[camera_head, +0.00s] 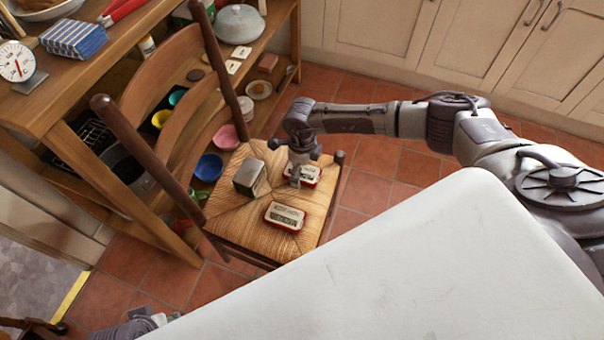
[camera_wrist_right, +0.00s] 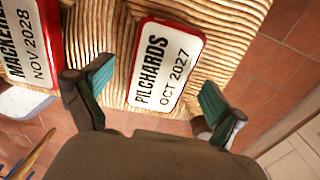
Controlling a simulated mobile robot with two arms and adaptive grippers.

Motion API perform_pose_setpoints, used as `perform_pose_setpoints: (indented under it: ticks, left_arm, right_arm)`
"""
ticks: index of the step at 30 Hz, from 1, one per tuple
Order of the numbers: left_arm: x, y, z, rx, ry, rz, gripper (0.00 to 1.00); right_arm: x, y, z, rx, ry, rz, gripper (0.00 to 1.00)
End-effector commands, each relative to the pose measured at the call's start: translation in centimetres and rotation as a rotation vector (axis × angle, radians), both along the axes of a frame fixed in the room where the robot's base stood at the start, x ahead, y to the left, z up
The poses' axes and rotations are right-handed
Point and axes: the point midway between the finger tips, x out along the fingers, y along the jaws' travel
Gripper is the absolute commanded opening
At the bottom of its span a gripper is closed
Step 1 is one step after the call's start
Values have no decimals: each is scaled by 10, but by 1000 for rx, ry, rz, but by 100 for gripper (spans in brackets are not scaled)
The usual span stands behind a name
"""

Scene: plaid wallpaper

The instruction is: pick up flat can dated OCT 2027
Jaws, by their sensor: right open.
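The flat can dated OCT 2027 (camera_wrist_right: 163,66) has a red rim and a white label reading PILCHARDS. It lies flat on the woven chair seat, and in the head view the can (camera_head: 309,175) is partly hidden by my right gripper (camera_head: 297,178). In the right wrist view my right gripper (camera_wrist_right: 156,98) is open, with its green-padded fingers apart on either side of the near end of the can. My left gripper is not seen.
A similar flat can (camera_head: 285,217), marked NOV 2028 in the wrist view (camera_wrist_right: 30,40), lies beside it. A squarish tin (camera_head: 250,178) stands on the seat (camera_head: 229,218). The chair back rises at the left, before a laden wooden shelf (camera_head: 57,97).

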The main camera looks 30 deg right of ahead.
Motion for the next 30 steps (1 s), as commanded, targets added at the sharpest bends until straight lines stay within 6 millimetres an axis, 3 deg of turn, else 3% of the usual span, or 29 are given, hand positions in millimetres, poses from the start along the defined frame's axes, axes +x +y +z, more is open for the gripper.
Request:
perform_pose_setpoints:
  ticks: [6,19,30]
  left_arm:
    - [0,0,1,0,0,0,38]
    - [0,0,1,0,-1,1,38]
    - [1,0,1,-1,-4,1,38]
  right_arm:
    - [0,0,0,0,0,1,96]
    - [0,0,0,-1,-1,1,26]
    - [1,0,7,1,-2,0,26]
